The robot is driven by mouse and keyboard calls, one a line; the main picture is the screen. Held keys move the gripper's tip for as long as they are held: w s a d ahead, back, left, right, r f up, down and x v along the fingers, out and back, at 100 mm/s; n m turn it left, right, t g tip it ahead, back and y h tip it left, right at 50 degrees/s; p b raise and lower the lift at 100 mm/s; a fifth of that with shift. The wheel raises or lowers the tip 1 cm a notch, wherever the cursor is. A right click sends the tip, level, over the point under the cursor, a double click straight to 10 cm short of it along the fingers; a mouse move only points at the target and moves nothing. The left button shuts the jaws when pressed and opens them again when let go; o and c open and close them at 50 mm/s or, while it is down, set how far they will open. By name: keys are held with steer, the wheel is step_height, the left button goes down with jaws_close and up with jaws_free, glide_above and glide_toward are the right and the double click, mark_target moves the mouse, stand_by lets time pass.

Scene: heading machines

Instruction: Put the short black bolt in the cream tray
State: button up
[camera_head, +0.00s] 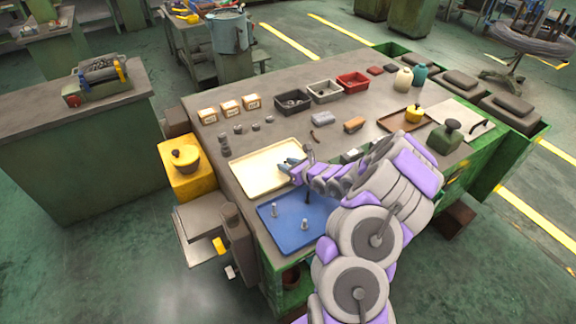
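The cream tray (262,165) lies on the bench, and it looks empty where I can see it. My gripper (284,165) is over the right part of this tray, at the end of my arm. It is too small to tell whether its fingers are apart or hold anything. A blue tray (284,235) lies in front of the cream tray. A dark, thin upright piece (307,197), possibly a black bolt, stands at its back, close to my arm. Two silver bolts (274,211) (304,224) stand on the blue tray. My arm hides the blue tray's right side.
Several small metal parts (239,129) lie behind the cream tray.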

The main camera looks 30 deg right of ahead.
steer(key=p+v, duration=0.1)
steer(key=v, duration=1.1)
steer(key=shift+p, duration=0.3)
steer(key=w+a+r+n+g+y, duration=0.1)
steer(key=a+r+n+y, duration=0.3)
steer(key=a+r+n, duration=0.4)
steer(key=a+r+n+g+y, duration=0.1)
steer(key=a+r+n+y, duration=0.25)
steer(key=a+r, duration=0.45)
steer(key=s+a+r+n+g+y, duration=0.1)
steer(key=s+a+n+g, duration=0.3)
steer(key=a, duration=0.4)
steer(key=s+a+r+n+g, duration=0.1)
steer(key=s+a+n+g, duration=0.1)
steer(key=s+a+n, duration=0.5)
steer(key=s+a+n+g+h, duration=0.4)
steer(key=s+n+g, duration=0.25)
steer(key=s, duration=0.75)
steer(key=s+d+n+h, duration=0.4)
steer(key=s+d+h, duration=0.3)
steer(key=s+d, duration=0.3)
steer(key=shift+s+d, duration=0.35)
steer(key=shift+d, duration=0.1)
steer(key=shift+g+h, duration=0.25)
